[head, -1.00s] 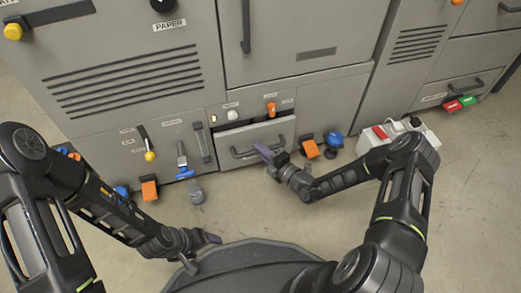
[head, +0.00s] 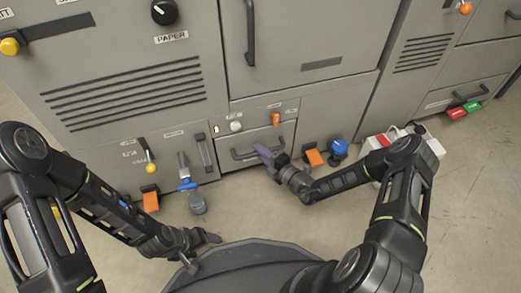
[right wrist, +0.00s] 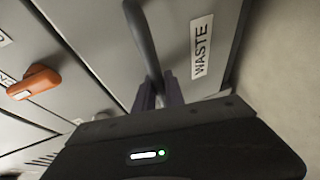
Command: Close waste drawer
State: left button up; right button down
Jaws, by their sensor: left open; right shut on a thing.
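The waste drawer (head: 280,137) is a grey front low on the machine, with a dark bar handle (head: 236,156). Its front looks flush or nearly flush with the panel around it; a small gap cannot be ruled out. In the right wrist view the drawer front (right wrist: 185,15) carries a WASTE label (right wrist: 202,47). My right gripper (head: 264,152) is shut on the dark handle, which passes between its purple fingers in the right wrist view (right wrist: 160,92). My left gripper (head: 212,238) is open and empty, low over the floor, away from the drawer.
An orange lever (head: 275,118) sits above the drawer. Orange pedals (head: 314,158), a blue knob (head: 339,148) and a blue-handled valve (head: 187,184) stick out low beside it. A white box (head: 436,148) stands right, behind my right arm.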

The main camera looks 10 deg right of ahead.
jog(key=shift+w+r, duration=0.1)
jog(key=shift+w, duration=0.2)
jog(key=c, duration=1.5)
grip_release()
jog(key=shift+o, duration=0.5)
jog(key=shift+w+r, duration=0.1)
jog(key=shift+r, duration=0.05)
jog(key=shift+d, duration=0.1)
jog(key=f+p+v, duration=0.1)
jog(key=p+v, duration=0.2)
jog(key=v, duration=0.5)
jog(key=shift+s, duration=0.2)
